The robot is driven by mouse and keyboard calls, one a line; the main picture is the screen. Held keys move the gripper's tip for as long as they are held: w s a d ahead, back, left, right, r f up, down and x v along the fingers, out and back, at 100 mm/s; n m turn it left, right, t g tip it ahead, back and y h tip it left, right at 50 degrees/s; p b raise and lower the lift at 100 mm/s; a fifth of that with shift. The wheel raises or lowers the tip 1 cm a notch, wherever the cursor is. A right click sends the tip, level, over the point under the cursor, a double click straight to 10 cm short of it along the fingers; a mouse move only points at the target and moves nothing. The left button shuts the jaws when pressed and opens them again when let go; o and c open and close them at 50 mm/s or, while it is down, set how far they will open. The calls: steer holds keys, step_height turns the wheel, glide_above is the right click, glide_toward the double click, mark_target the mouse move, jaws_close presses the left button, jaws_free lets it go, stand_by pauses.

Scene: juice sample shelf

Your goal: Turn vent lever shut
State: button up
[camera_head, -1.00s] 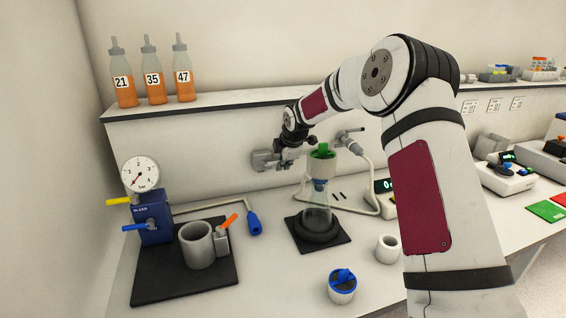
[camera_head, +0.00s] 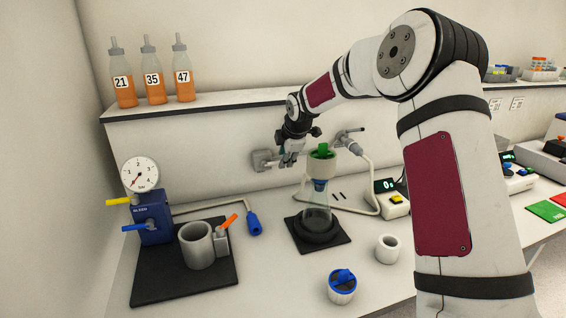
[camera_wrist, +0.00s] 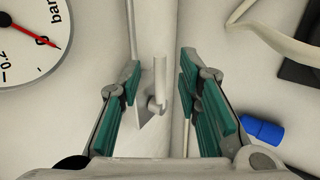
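My gripper (camera_head: 290,160) is beside a grey wall fitting (camera_head: 263,160), behind and left of the green-topped flask (camera_head: 318,205). In the wrist view my gripper (camera_wrist: 160,75) is open, with green-padded fingers apart. A pale grey upright lever (camera_wrist: 160,80) on a small plate stands between them, with gaps on both sides. A blue valve block (camera_head: 152,215) bears a yellow lever (camera_head: 118,201) and a blue lever (camera_head: 136,228); both stick out to the left. I cannot tell for certain which lever is the vent lever.
A round gauge (camera_head: 140,174) tops the block; a gauge (camera_wrist: 25,40) also shows in the wrist view. A blue-ended tube (camera_head: 254,224) lies nearby. Numbered bottles (camera_head: 153,78) stand on the shelf.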

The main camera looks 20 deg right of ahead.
steer(key=v, duration=0.7)
steer(key=shift+s+r, duration=0.2)
steer(key=shift+r, duration=0.1)
steer(key=s+a+r+m+g+h, duration=0.15)
steer(key=s+r+m, duration=0.25)
steer(key=s, duration=0.7)
steer(key=s+a+r+m, duration=0.3)
steer(key=s+r+m, duration=0.1)
steer(key=s, duration=0.8)
steer(key=s+f+m, duration=0.2)
steer(key=s+m, duration=0.3)
steer(key=s, duration=0.6)
steer(key=s+a+f+m+y, duration=0.1)
steer(key=s+m, duration=0.4)
steer(key=s, duration=0.7)
steer(key=shift+s+a+f+g, duration=0.25)
steer(key=shift+a+f+g, duration=0.1)
steer(key=shift+f, duration=0.1)
